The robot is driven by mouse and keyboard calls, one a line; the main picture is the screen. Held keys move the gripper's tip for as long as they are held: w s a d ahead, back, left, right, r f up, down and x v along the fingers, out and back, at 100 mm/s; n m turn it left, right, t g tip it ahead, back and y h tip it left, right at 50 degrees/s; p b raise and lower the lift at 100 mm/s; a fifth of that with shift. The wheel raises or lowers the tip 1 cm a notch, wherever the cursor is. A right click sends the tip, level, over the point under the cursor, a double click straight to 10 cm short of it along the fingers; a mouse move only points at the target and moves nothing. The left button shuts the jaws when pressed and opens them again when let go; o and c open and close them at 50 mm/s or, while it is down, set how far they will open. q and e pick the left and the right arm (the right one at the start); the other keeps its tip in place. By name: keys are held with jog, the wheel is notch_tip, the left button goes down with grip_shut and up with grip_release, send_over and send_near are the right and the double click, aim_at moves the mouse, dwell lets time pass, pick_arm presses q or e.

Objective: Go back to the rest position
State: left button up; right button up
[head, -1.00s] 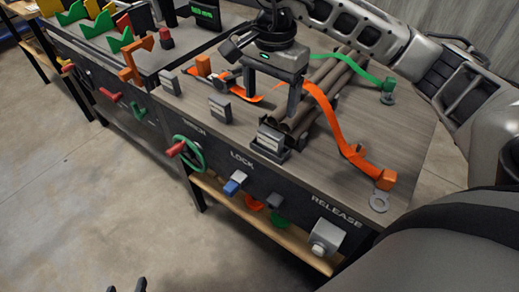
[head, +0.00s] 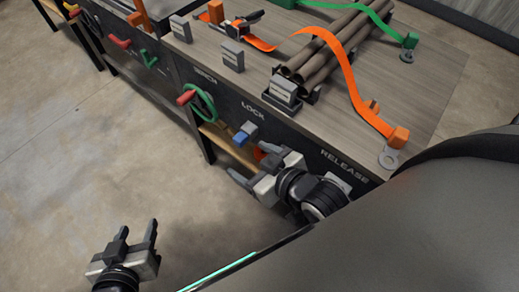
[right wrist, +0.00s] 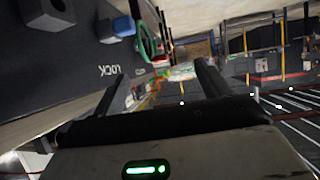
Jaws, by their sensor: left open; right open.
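My left gripper (head: 132,243) is open and empty at the lower left of the head view, over the bare floor. My right gripper (head: 248,163) is open and empty in front of the workbench, beside the front panel marked LOCK and RELEASE. Its two fingers (right wrist: 160,95) also show spread and empty in the right wrist view. Both grippers are apart from the things on the bench. In the head view my right arm hides part of the panel near the RELEASE button.
The bench top (head: 430,65) carries a bundle of pipes (head: 335,45), an orange strap (head: 350,80) and a green strap (head: 375,20). The panel holds a green wheel with a red knob (head: 186,97) and a blue switch (head: 242,136). The floor (head: 90,165) at left is clear.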

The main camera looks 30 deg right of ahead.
jog(key=s+f, duration=0.1)
jog(key=s+f+m+g, duration=0.1)
jog(key=shift+s+f, duration=0.15)
jog(key=shift+s, duration=0.15)
dwell(1.0)
